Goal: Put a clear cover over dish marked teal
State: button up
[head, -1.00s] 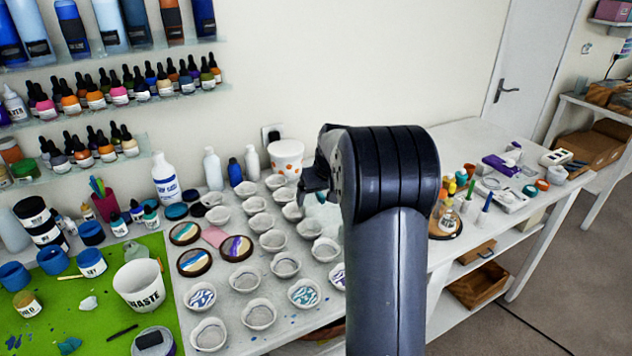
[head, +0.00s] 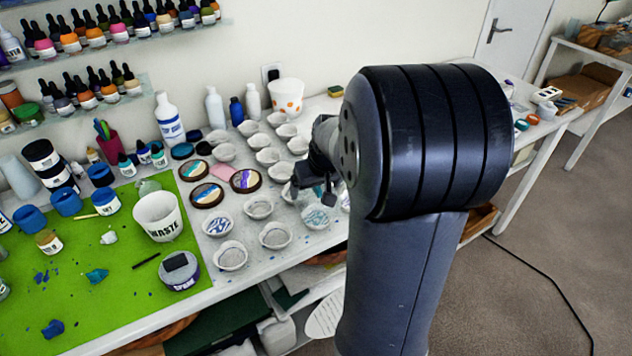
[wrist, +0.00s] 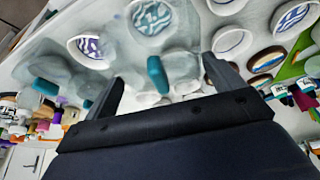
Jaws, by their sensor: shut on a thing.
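A clear cover with a teal knob (wrist: 157,75) shows between the two fingers of my gripper (wrist: 168,88) in the wrist view. My gripper is shut on it, though its clear edge is hard to make out. The dish with the teal swirl (wrist: 150,16) lies just beyond the knob in the wrist view. In the head view this dish (head: 316,217) stands at the front of the white table, just below my gripper (head: 316,192).
A dish with a purple swirl (wrist: 89,47) is beside the teal one. Other teal knobs (wrist: 45,87) lie at left in the wrist view. Several pale dishes (head: 276,236) crowd the table. A waste cup (head: 158,217) stands on the green mat (head: 120,275) to the left.

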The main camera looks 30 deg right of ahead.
jog(key=shift+f+b, duration=2.2)
jog(key=shift+f, duration=0.8)
jog(key=shift+f, duration=0.15)
jog(key=o, duration=0.7)
jog(key=shift+o, duration=0.2)
jog(key=v, duration=1)
jog(key=shift+s+a+r, duration=0.1)
jog(key=shift+s+r, duration=0.1)
jog(key=shift+r, duration=0.15)
jog(key=x, duration=1)
jog(key=shift+w+f, duration=0.25)
jog(key=shift+f, duration=0.1)
jog(key=shift+r, duration=0.15)
